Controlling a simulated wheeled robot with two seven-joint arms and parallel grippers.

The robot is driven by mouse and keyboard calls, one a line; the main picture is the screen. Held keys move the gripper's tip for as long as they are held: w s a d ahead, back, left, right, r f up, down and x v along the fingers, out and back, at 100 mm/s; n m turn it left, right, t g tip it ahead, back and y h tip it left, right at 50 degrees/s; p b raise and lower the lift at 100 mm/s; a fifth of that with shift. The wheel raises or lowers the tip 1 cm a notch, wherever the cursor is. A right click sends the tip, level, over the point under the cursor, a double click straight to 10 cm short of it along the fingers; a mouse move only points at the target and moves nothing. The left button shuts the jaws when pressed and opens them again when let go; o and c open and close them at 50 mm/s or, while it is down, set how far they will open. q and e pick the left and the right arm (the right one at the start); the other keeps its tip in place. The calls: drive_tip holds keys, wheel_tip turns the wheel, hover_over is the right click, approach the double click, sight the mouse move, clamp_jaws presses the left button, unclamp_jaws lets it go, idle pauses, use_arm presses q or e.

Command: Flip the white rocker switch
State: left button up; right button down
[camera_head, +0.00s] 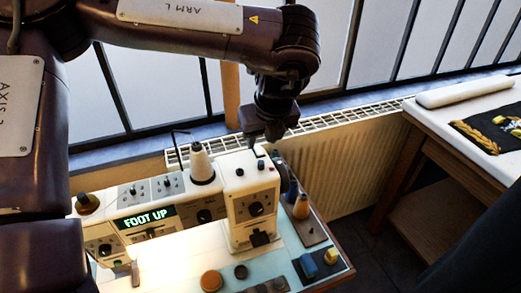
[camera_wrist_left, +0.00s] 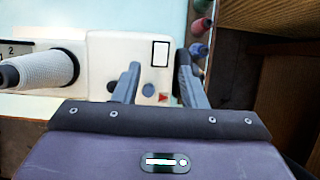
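The white rocker switch (camera_wrist_left: 160,54) is a small white rectangle in a black frame on the white machine head. In the left wrist view it lies ahead of the fingertips, between their lines. My left gripper (camera_wrist_left: 157,64) is open, with a clear gap and nothing held. In the head view my left gripper (camera_head: 262,139) points down over the top of the sewing machine's head (camera_head: 238,208). I cannot tell from these views whether a finger touches the machine. The switch is too small to make out surely in the head view. My right gripper is out of view.
A blue round button (camera_wrist_left: 148,88) sits close to the switch. Thread spools (camera_wrist_left: 200,27) line the right side. A radiator (camera_head: 345,165) is behind.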

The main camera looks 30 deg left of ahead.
sight(259, 150)
use_arm(q)
drive_tip(key=x, duration=0.2)
drive_tip(key=shift+w+a+f, duration=0.2)
drive_tip(key=shift+f, duration=0.05)
drive_tip(key=shift+w+a+f+p, duration=0.1)
drive_tip(key=shift+f+p, duration=0.25)
drive_tip(key=shift+f, duration=0.2)
